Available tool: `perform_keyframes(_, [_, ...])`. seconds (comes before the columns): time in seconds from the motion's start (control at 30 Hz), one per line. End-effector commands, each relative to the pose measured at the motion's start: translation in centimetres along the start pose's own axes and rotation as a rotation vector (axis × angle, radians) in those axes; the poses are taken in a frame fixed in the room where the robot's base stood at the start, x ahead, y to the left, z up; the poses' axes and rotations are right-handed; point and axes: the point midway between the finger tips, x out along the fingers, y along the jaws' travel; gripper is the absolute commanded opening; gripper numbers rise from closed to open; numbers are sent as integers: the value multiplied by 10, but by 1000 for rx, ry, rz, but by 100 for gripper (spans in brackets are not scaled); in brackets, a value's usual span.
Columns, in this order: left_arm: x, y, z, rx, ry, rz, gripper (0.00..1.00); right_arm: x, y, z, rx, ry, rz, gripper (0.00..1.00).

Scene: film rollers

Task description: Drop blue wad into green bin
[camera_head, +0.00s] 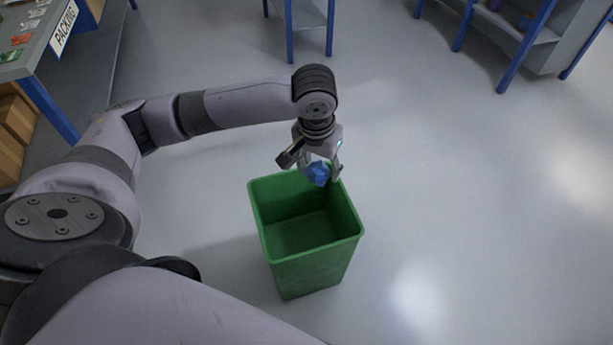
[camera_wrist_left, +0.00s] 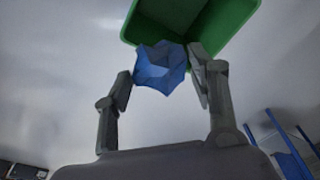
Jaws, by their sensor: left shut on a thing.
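The blue wad (camera_head: 319,174) is a crumpled piece held in my left gripper (camera_head: 316,172). The gripper is shut on it, with a finger on each side, at the far rim of the green bin in the head view. The left wrist view also shows the blue wad (camera_wrist_left: 160,68) between the fingertips of my left gripper (camera_wrist_left: 160,78). The green bin (camera_head: 312,268) stands upright on the floor with its open top facing up, and its visible inside looks empty. Part of the green bin (camera_wrist_left: 235,20) shows behind the wad in the left wrist view. My right gripper is not in view.
A table with a "PACKING" sign (camera_head: 64,32) stands at the upper left, with cardboard boxes (camera_head: 14,125) below it. Blue-legged shelving (camera_head: 515,35) stands at the upper right, and another blue-legged table (camera_head: 305,14) at the top middle. The floor around the bin is clear.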

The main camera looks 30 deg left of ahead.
Motion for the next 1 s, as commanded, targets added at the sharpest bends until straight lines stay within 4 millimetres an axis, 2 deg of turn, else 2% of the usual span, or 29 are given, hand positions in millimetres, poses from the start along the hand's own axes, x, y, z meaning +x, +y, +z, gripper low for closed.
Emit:
perform_keyframes(0.03, [49,-10,-3,-14,-7,-3,39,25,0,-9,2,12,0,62])
perform_keyframes(0.1, [87,-23,-11,-21,-7,-4,39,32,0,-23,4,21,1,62])
perform_keyframes(0.2, [139,-44,-19,-28,-6,-6,39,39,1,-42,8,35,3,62])
perform_keyframes(0.3, [182,-63,-24,-35,-4,-6,39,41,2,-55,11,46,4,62])
perform_keyframes(0.4, [214,-80,-26,-37,-3,-6,39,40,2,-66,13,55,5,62])
perform_keyframes(0.5, [234,-91,-27,-37,-1,-6,39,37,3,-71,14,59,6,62])
perform_keyframes(0.6, [243,-97,-27,-37,1,-5,39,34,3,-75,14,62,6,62])
perform_keyframes(0.77, [246,-99,-27,-35,2,-5,39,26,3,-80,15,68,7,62])
perform_keyframes(1.0, [255,-99,-26,-35,1,-5,39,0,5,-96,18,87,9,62])
